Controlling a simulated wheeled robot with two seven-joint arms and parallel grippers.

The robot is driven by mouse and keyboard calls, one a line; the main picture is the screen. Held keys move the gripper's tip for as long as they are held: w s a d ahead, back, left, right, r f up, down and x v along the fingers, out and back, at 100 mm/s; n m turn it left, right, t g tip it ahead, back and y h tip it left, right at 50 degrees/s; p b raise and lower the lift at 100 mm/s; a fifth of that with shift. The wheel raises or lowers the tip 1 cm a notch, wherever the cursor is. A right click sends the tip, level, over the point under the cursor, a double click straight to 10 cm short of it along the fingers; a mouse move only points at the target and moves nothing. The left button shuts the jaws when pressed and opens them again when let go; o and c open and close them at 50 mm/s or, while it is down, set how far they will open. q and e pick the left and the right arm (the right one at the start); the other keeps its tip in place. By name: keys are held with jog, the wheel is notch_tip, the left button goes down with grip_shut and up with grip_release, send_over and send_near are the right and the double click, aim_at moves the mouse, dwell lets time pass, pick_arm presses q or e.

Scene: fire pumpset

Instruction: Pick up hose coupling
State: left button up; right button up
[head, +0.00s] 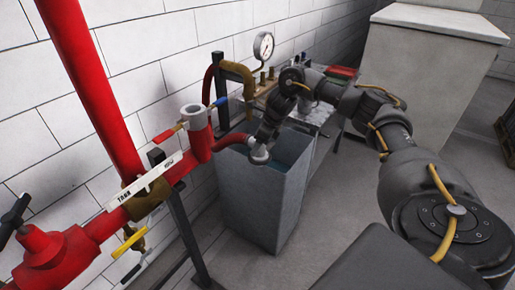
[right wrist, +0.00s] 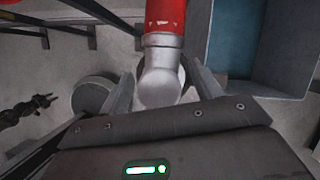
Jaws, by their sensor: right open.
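My left gripper is not seen.
The grey bin (head: 262,200), with bluish contents, stands below the coupling. A red pipe (head: 85,75) with a grey-topped outlet (head: 196,118) runs along the left. A pressure gauge (head: 263,46) and a bench (head: 318,112) are behind. A white cabinet (head: 425,65) stands back right.

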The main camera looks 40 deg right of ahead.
jog(key=c, duration=1.3)
jog(key=shift+c, duration=0.3)
jog(key=shift+r, duration=0.1)
jog(key=shift+w+r, duration=0.1)
jog(key=shift+r, duration=0.25)
notch_tip(320, 180, up, 8)
jog(key=shift+f, duration=0.15)
jog(key=shift+r, duration=0.75)
jog(key=shift+r, duration=0.1)
jog(key=shift+r+p, duration=2.9)
jog(key=shift+p, duration=0.55)
